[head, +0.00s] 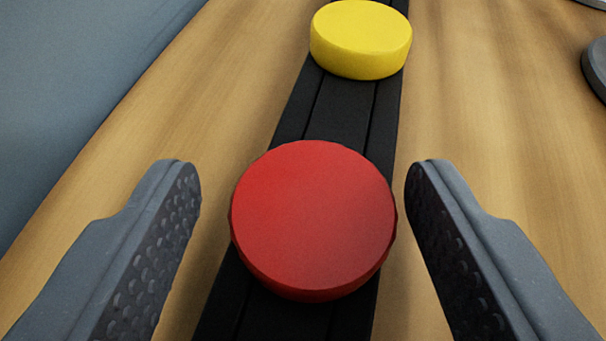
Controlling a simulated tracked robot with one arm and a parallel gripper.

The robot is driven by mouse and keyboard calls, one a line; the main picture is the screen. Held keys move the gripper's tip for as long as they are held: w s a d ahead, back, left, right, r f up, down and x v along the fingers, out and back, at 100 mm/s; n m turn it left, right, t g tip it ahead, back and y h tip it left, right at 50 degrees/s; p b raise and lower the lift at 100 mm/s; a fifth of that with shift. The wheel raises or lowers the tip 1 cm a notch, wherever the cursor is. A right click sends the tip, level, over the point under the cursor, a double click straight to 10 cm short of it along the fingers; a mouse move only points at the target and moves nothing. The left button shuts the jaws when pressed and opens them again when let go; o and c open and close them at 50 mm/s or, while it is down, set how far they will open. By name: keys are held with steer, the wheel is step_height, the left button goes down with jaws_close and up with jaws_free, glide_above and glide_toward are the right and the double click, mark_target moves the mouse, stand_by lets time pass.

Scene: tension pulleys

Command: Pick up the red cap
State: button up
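The red cap (313,218) is a round disc with a flat top, on a black grooved strip (336,110) in the middle of the head view. My gripper (306,172) is open, with one dark grey, textured finger on each side of the red cap. A gap shows between the left finger and the cap. The right finger appears closer to the cap, with a narrow gap. How high the fingertips are relative to the cap is hard to tell.
A yellow cap (361,40) sits on the same strip behind the red cap. A wooden surface (490,120) lies on both sides of the strip and looks mostly clear. A dark grey round object (596,68) is cut off at the right edge. A grey-blue area (70,80) fills the upper left.

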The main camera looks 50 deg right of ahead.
mark_target(304, 264)
steer(key=c, duration=0.7)
steer(key=shift+r, duration=0.15)
steer(key=shift+r+b, duration=0.35)
steer(key=shift+r, duration=4.5)
